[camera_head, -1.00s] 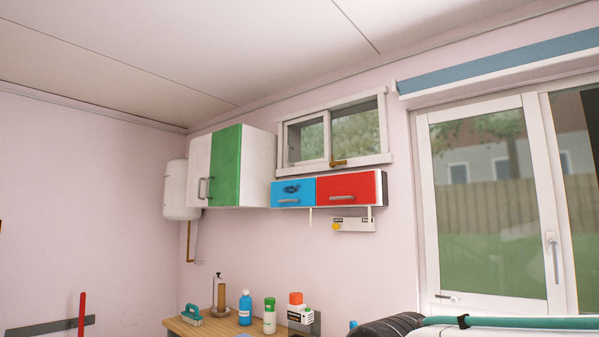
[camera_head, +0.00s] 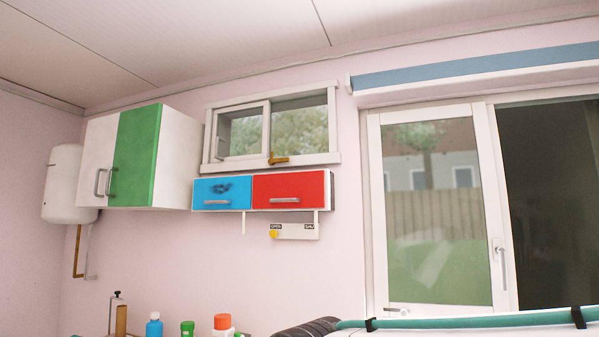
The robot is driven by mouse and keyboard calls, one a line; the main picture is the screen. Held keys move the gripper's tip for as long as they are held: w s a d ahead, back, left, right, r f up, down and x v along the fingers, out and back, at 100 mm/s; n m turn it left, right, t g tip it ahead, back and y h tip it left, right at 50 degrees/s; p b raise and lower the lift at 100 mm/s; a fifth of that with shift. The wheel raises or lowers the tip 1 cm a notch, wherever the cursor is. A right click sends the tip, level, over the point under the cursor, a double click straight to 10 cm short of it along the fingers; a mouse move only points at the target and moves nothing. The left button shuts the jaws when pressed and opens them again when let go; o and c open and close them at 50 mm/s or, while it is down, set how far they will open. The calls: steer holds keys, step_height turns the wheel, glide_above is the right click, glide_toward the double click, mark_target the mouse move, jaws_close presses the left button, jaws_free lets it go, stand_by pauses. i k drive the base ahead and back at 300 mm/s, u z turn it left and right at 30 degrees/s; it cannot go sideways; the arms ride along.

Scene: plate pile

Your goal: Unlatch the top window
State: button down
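The top window (camera_head: 236,131) is a small white-framed window high on the pink wall, above the blue and red drawers. Its left sash stands in the frame, and the right part shows glass or an opening with trees behind; I cannot tell which. A brass latch handle (camera_head: 279,160) sits at the lower middle of the window, near the sash's right edge, and lies roughly level, pointing right. My gripper is not in view, so its state is hidden.
A cabinet with a green door (camera_head: 136,155) hangs left of the window. Blue (camera_head: 222,193) and red (camera_head: 291,190) drawers hang just below it. A large window (camera_head: 433,210) stands at right. A black and teal hose-like object (camera_head: 455,319) crosses the lower right. Several bottles stand below.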

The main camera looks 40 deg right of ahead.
mark_target(271, 162)
steer(key=z, duration=0.45)
steer(key=i, duration=0.55)
steer(key=z, duration=0.45)
